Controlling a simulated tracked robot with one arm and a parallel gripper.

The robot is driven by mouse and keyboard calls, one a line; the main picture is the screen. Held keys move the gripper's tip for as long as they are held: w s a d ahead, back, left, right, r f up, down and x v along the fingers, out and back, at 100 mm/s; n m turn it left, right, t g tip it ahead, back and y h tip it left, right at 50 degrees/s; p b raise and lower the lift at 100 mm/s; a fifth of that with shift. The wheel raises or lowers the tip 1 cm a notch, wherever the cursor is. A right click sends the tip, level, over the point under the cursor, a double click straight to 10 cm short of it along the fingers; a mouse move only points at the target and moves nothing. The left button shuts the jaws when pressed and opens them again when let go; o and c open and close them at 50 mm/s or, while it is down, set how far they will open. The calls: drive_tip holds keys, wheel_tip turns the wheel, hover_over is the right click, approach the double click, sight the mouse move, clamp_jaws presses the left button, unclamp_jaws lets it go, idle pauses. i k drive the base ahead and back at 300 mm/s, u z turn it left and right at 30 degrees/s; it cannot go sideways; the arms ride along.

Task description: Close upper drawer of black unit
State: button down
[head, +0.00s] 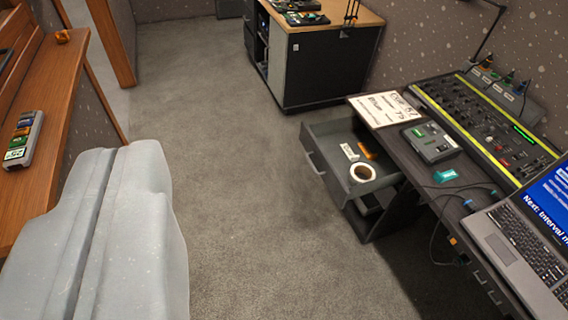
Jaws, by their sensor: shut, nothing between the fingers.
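Inside the drawer lie a white tape roll (362,173), a small white item (350,152) and an orange item (368,151). A lower part of the unit shows beneath the drawer, partly hidden. My gripper (120,150), pale grey, fills the lower left. Its two fingers are together with nothing between them. It appears apart from the drawer, with carpet showing between them.
The desk holds a lettered sheet (383,109), a small control box (431,141), a fader console (485,120) and a laptop (525,235). A cable hangs off its front edge. A wooden counter (50,90) borders the left. A dark cabinet (330,68) stands behind. The carpet (240,180) between is clear.

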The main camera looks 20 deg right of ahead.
sight(321, 141)
drive_tip(key=u, duration=0.25)
drive_tip(key=i, duration=1.35)
drive_tip(key=z, duration=1.1)
drive_tip(key=i, duration=0.4)
drive_tip(key=z, duration=0.2)
